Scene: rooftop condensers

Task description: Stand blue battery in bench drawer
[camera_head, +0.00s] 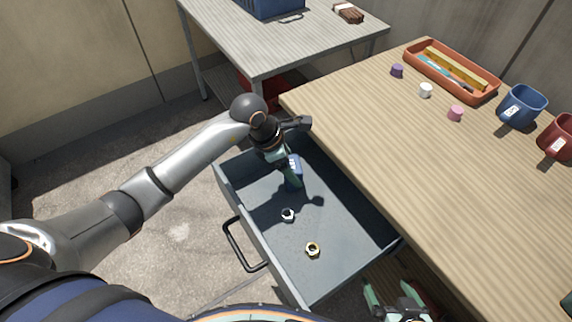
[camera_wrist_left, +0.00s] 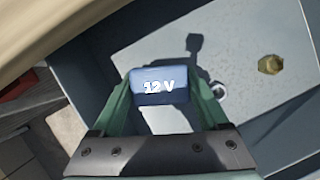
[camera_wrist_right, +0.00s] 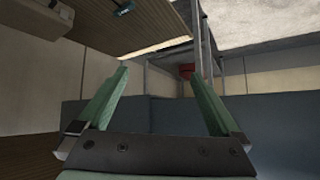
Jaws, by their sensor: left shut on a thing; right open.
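The open grey bench drawer (camera_head: 335,215) extends from under the wooden bench. My left gripper (camera_head: 291,172) is shut on the blue battery (camera_head: 295,170) inside the far end of the drawer. The battery looks upright; its top, marked "12 V", faces the left wrist camera (camera_wrist_left: 160,86) between the green fingers (camera_wrist_left: 160,95). Whether its base touches the drawer floor I cannot tell. My right gripper (camera_head: 397,300) is open and empty at the lower right, beside the drawer's near end; its spread fingers also show in the right wrist view (camera_wrist_right: 158,95).
A silver nut (camera_head: 288,215) and a brass nut (camera_head: 313,249) lie on the drawer floor. The wooden bench top (camera_head: 400,150) overhangs the drawer's right side. The drawer's near half is mostly free.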

